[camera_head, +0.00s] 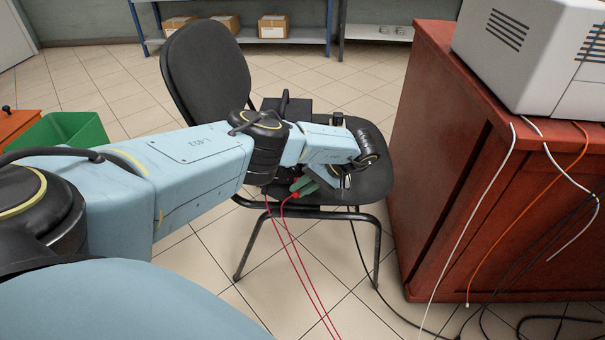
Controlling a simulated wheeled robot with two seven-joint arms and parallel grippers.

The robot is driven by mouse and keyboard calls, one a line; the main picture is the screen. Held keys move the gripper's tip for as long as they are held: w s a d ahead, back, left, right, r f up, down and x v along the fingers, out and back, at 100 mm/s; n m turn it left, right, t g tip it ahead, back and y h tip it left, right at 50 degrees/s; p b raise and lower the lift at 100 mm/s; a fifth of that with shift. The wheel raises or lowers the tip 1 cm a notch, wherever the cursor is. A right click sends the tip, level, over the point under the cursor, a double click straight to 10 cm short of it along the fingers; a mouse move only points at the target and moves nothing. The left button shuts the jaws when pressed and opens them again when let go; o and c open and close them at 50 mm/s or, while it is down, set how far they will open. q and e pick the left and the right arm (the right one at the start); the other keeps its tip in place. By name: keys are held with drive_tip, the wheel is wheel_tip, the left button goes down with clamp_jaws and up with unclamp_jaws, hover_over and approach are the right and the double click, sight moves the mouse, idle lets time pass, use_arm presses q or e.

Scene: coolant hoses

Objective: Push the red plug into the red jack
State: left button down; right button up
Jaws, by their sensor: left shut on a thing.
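My left arm reaches from the left across the chair seat. A thin red hose (296,247) runs from there down to the floor. A dark box (292,105) stands on the seat behind my arm, mostly hidden. I cannot make out the red jack. My right gripper is not in view.
The black chair (207,80) stands on a tiled floor. A red-brown cabinet (430,170) is close on the right, with a pale machine (540,60) on top and white, orange and black cables hanging down. A green bin (75,130) is at left, shelves behind.

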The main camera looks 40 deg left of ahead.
use_arm(q)
drive_tip(key=shift+w+a, duration=0.2)
drive_tip(key=shift+w, duration=0.05)
idle(0.7)
drive_tip(key=c, duration=1)
unclamp_jaws()
drive_tip(key=shift+d, duration=0.1)
drive_tip(key=shift+w+d+r+p, duration=0.1)
drive_tip(key=shift+d+r+p, duration=0.85)
drive_tip(key=shift+d, duration=0.35)
drive_tip(key=shift+d+r+p, duration=0.7)
drive_tip(key=shift+d+r, duration=0.45)
drive_tip(key=shift+d, duration=0.1)
